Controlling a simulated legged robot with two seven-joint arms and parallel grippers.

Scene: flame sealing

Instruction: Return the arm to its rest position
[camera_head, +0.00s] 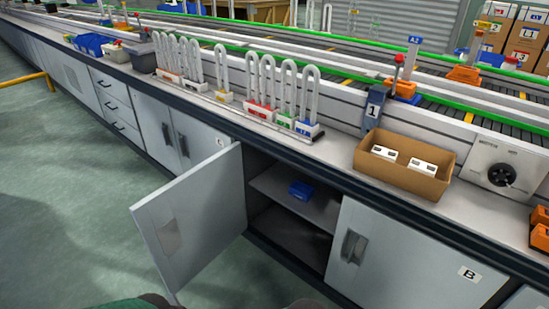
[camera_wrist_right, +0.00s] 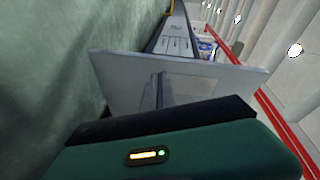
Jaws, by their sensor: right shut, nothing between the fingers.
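My right gripper (camera_wrist_right: 160,88) shows in the right wrist view as a narrow dark shape beyond my green wrist housing; its fingers are together with nothing between them. Behind it in that view is a grey panel (camera_wrist_right: 225,77), which looks like the open cabinet door. In the head view this door (camera_head: 195,220) stands swung out from the counter, and no gripper is in front of it. Only dark and green parts of my own body show along the bottom edge there. My left gripper is not in view.
The open cabinet holds a blue box (camera_head: 302,190) on its shelf. The counter carries a cardboard box (camera_head: 405,178) with white pieces, racks of white U-shaped tubes (camera_head: 265,85) and a grey dial unit (camera_head: 500,170). A conveyor runs behind. The floor (camera_head: 70,210) at left is clear.

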